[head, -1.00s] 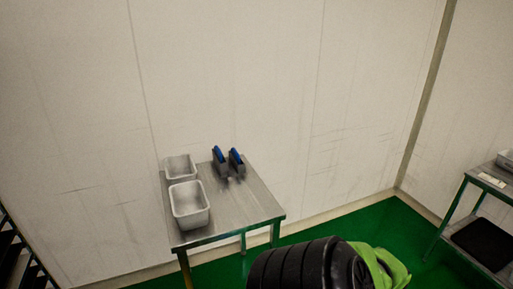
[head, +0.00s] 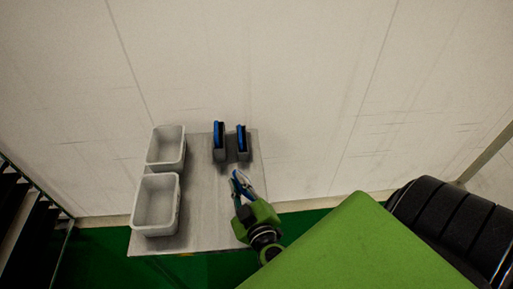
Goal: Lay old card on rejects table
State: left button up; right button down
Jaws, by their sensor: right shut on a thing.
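A grey metal table (head: 212,225) stands against the pale wall, seen from above. My right gripper (head: 241,180) is over the right part of its top, pointing away from me. It is shut on a small thin whitish piece, likely the old card; the fingers and the view's small size hide most of it. I cannot tell whether the piece touches the table top. My left gripper is not in view.
Two white bins, a rear one (head: 165,148) and a front one (head: 157,205), fill the table's left side. Two dark holders with blue tops (head: 219,142) (head: 242,143) stand at its back right. The middle strip of the top is bare. A dark rack (head: 30,225) is at left.

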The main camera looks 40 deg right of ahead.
pick_arm(q)
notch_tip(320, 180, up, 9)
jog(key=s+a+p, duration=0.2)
jog(key=p, duration=0.6)
pick_arm(e)
jog(key=shift+w+d+f+n+g+h, duration=1.55)
jog(key=shift+w+d+n+g+h, duration=0.8)
jog(key=shift+w+n, duration=1.6)
jog(key=shift+m+g, duration=0.25)
jog(key=shift+m, duration=0.4)
jog(key=f+b, duration=0.2)
jog(key=b, duration=0.1)
jog(key=w+f+b, duration=0.1)
jog(key=f+b, duration=0.5)
jog(key=shift+w+a, duration=0.15)
jog(key=shift+f+b, duration=0.45)
jog(key=shift+f, duration=0.25)
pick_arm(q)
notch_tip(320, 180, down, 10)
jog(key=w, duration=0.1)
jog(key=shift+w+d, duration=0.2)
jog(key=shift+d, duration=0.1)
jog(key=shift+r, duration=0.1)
pick_arm(e)
jog(key=c, duration=2.3)
grip_release()
